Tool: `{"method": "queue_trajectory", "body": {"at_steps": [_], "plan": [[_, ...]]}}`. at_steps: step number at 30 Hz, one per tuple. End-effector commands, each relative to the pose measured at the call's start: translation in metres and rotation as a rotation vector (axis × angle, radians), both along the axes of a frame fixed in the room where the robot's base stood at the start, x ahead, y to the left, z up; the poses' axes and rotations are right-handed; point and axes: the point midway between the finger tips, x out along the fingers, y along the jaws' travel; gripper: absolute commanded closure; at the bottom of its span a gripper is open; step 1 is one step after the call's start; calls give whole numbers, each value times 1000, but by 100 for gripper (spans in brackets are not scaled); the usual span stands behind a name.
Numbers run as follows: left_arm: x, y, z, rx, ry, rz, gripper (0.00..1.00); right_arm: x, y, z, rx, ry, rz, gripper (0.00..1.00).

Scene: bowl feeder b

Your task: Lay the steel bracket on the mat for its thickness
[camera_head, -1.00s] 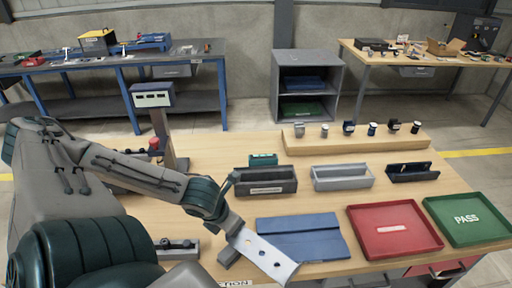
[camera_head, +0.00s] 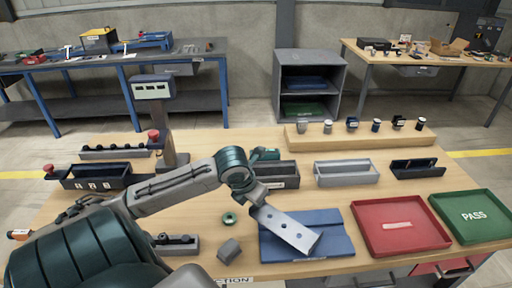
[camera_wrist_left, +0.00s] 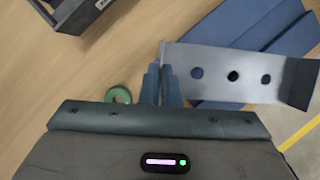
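The steel bracket (camera_head: 286,231) is a bright metal plate with a row of holes and a bent flange at its far end. My left gripper (camera_head: 259,198) is shut on one end of it. In the left wrist view, the bracket (camera_wrist_left: 215,75) sticks out to the right from between the blue-grey fingers (camera_wrist_left: 163,85). The blue mat (camera_head: 335,240) lies at the front middle of the bench, and the bracket is over its left part. The mat (camera_wrist_left: 222,28) is partly hidden behind the bracket. I cannot tell whether they touch. My right gripper is not in view.
A green ring (camera_head: 229,218) and a grey block (camera_head: 229,250) lie left of the mat. The red tray (camera_head: 365,238) and green PASS tray (camera_head: 450,235) are to its right. Grey bins (camera_head: 345,180) stand behind. A post with a display (camera_head: 152,90) stands at left.

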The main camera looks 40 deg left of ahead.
Motion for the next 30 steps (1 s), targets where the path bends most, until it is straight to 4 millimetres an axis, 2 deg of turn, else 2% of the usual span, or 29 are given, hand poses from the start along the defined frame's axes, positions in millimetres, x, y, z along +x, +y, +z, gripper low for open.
{"method": "queue_trajectory", "body": {"at_steps": [5,14,25,28,29,30], "plan": [[5,0,-3,-3,2,0,100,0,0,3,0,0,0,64],[4,0,-34,-2,2,0,100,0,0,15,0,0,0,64],[5,0,-40,-1,0,-1,100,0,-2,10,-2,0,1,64],[4,0,-38,0,1,-1,80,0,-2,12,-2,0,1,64],[4,0,-38,0,1,-1,76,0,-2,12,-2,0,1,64],[4,0,-38,0,1,-1,76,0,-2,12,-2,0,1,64]]}}
